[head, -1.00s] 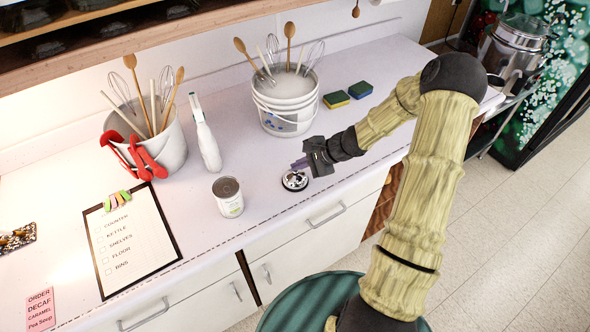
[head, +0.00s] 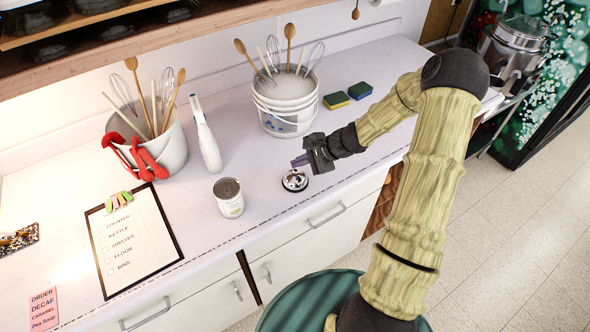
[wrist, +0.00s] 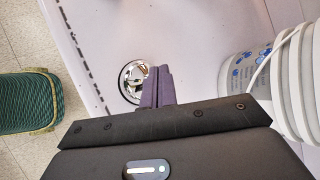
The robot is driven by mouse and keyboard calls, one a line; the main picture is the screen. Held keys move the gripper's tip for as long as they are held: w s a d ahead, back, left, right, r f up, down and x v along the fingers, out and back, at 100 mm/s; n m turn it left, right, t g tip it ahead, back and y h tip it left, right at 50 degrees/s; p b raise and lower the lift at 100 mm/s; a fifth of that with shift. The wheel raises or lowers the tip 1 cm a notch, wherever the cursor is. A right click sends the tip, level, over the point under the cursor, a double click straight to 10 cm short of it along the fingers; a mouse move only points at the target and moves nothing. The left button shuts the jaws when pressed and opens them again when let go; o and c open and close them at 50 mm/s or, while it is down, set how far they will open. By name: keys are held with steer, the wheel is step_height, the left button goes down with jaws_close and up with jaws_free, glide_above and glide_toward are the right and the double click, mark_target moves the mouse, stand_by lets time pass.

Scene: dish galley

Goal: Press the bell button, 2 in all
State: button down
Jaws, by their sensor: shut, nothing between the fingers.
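The bell (head: 294,180) is a small shiny chrome dome on a dark base, standing on the pale counter near its front edge. It also shows in the wrist view (wrist: 133,78), partly covered by my fingers. My gripper (head: 299,161) is at the bell, with its purple fingers shut and empty. In the head view the fingertips are just above and behind the bell, and a gap seems to show between them. In the wrist view the shut fingers (wrist: 157,85) overlap the right side of the bell. I cannot tell the exact height of the gap.
A can (head: 229,198) stands left of the bell, with a spray bottle (head: 207,145) behind it. A white bucket of utensils (head: 286,103) stands behind my gripper. A clipboard (head: 133,242) lies at left.

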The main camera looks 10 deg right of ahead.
step_height(320, 180, up, 5)
steer(key=p, duration=0.3)
stand_by(2.7)
steer(key=s+r+n+g+h, duration=0.1)
steer(key=s+r+n+h, duration=0.3)
steer(key=s, duration=0.6)
steer(key=s+a+r+n+g+h, duration=0.1)
steer(key=s+r+n+h, duration=0.3)
steer(key=s+r+n, duration=0.4)
steer(key=s+n, duration=0.2)
steer(key=n, duration=0.1)
steer(key=shift+s, duration=0.2)
steer(key=shift+w+a, duration=0.1)
steer(key=shift+w, duration=0.05)
